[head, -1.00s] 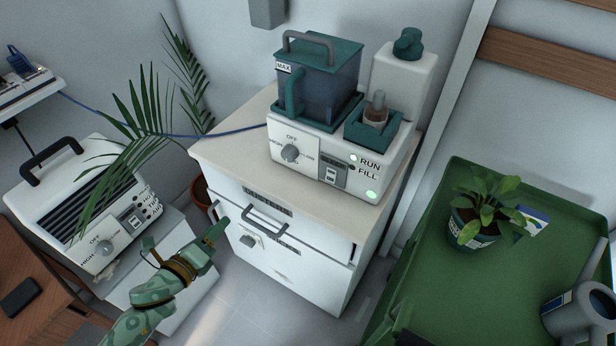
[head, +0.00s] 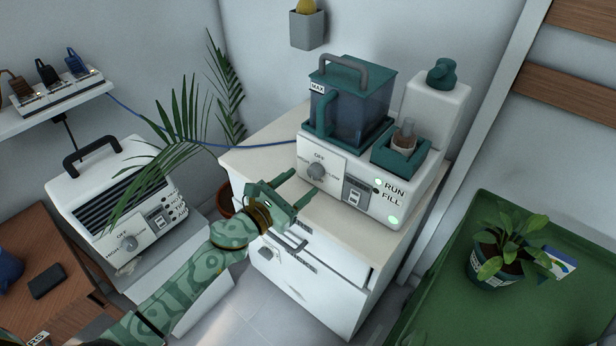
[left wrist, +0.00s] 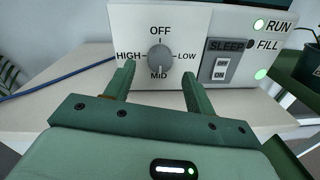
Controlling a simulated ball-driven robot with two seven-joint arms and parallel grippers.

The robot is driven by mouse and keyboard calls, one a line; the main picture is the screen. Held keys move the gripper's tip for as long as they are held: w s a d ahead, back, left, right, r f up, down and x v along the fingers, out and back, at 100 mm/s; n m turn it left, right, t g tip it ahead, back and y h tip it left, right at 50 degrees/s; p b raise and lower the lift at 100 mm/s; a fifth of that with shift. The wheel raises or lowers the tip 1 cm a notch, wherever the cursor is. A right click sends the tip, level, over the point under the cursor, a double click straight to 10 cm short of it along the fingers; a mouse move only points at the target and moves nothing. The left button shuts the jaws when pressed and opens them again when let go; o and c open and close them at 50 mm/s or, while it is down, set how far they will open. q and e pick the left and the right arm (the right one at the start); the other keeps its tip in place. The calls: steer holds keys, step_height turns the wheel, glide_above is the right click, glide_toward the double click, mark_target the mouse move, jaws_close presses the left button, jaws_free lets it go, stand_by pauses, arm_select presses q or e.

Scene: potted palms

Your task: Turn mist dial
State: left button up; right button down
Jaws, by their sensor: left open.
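The mist dial (head: 316,171) is a grey round knob on the white front panel of the humidifier (head: 366,197), which stands on a cabinet. My left gripper (head: 301,182) is open and empty, in front of the panel. In the left wrist view its fingers (left wrist: 158,72) point at the dial, one to each side and slightly below it, apparently short of it. My right gripper is not in view.
A SLEEP switch (left wrist: 221,68) and green lights sit right of the dial. A teal water tank (head: 350,105) stands on top. A second white appliance (head: 112,205) with its own dial is at left, with palm fronds before it. The cabinet top (head: 255,155) is clear at left.

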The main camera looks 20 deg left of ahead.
mark_target(312, 175)
arm_select(q)
steer(key=shift+x, duration=1.95)
steer(key=c, duration=1)
